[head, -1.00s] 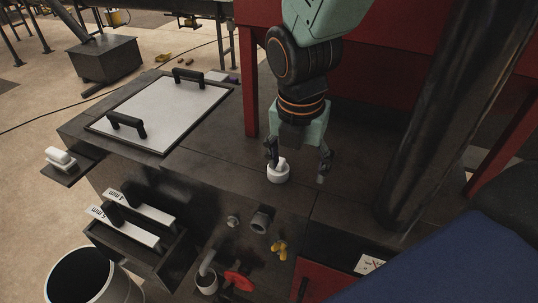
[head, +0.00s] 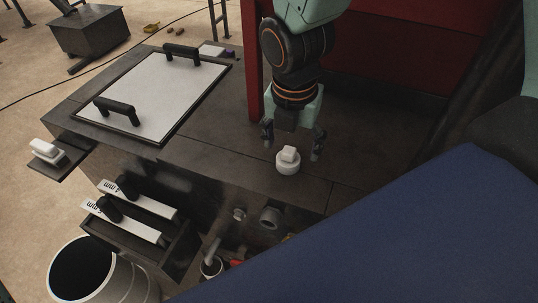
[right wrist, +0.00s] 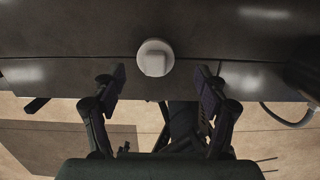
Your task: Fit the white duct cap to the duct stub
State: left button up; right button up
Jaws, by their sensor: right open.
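The white duct cap (head: 288,167), round with a block-shaped grip on top, sits upright on the dark bench top near its front edge. It also shows in the right wrist view (right wrist: 155,60), ahead of the fingertips. My right gripper (head: 292,142) is open and empty, with its fingers spread to either side of the cap and slightly behind it. Both fingers show apart in the right wrist view (right wrist: 160,80). A grey round pipe end, seemingly the duct stub (head: 270,217), sticks out of the bench's front face below the cap. My left gripper is out of view.
A white panel (head: 150,95) with two black handles lies on the bench at left. A small shelf (head: 62,163) holds a white block. A rack (head: 135,235) with labelled plates and a bin (head: 95,275) stand lower left. A dark blue shape covers the lower right.

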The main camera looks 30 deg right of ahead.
aim_at(288, 149)
jog(key=f, duration=0.2)
jog(key=w+f, duration=0.1)
jog(key=shift+w+d+f, duration=0.1)
jog(key=shift+f, duration=0.4)
jog(key=shift+s, duration=0.4)
jog(key=shift+w+f, duration=0.1)
jog(key=shift+w, duration=0.35)
jog(key=c, duration=0.5)
jog(key=shift+s, duration=0.3)
jog(key=c, duration=0.5)
jog(key=shift+s, duration=0.1)
jog(key=shift+c, duration=0.5)
